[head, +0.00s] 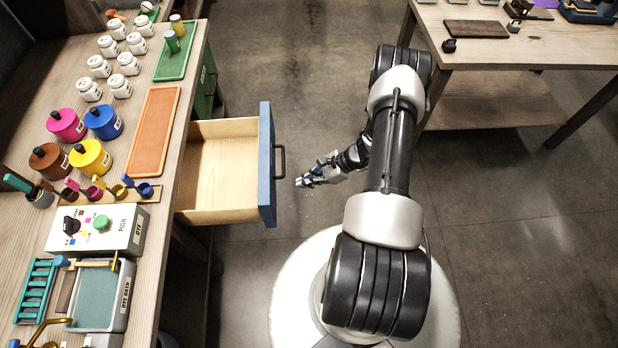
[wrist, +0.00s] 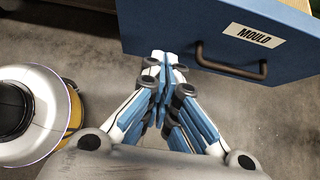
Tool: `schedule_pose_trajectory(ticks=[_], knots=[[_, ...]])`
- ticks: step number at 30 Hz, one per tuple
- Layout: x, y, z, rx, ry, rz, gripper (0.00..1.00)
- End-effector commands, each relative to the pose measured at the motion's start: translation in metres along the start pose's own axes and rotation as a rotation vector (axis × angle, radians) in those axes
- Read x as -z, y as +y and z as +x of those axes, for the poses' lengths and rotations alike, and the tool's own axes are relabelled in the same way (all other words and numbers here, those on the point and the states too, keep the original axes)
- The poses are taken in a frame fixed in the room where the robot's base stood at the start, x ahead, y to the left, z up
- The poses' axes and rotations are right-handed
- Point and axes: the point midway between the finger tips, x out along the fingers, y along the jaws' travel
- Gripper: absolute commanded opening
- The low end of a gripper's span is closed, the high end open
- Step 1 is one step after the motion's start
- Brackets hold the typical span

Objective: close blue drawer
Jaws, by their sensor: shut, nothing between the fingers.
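The blue drawer (head: 266,165) is pulled out from the workbench at the left, and its wooden inside looks empty. Its blue front carries a dark handle (head: 281,162) and faces my arm. In the wrist view the blue front (wrist: 170,28) fills the top right, with a label reading MOULD and the dark handle (wrist: 230,68). My gripper (head: 300,182) is shut and empty. It is just right of the drawer front in the head view, near the handle. In the wrist view my gripper (wrist: 163,62) points at the front, left of the handle; I cannot tell whether it touches.
The workbench (head: 160,235) holds jars, paint pots, an orange tray (head: 154,130) and a machine (head: 97,230). A second table (head: 520,45) stands at the back right. A metal-topped round object (wrist: 35,115) shows at the left in the wrist view. Floor right of my arm is clear.

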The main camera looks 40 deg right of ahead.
Motion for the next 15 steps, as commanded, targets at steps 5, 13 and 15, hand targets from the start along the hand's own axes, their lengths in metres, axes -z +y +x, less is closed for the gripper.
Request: schedule_pose_trajectory(ticks=[5, 13, 15], knots=[[0.001, 0.001, 0.043, -0.005, 0.0, -0.002, 0.0], [-0.02, 0.001, 0.074, -0.003, 0.0, -0.002, 0.0], [-0.024, 0.001, 0.078, -0.002, 0.0, -0.003, 0.0]])
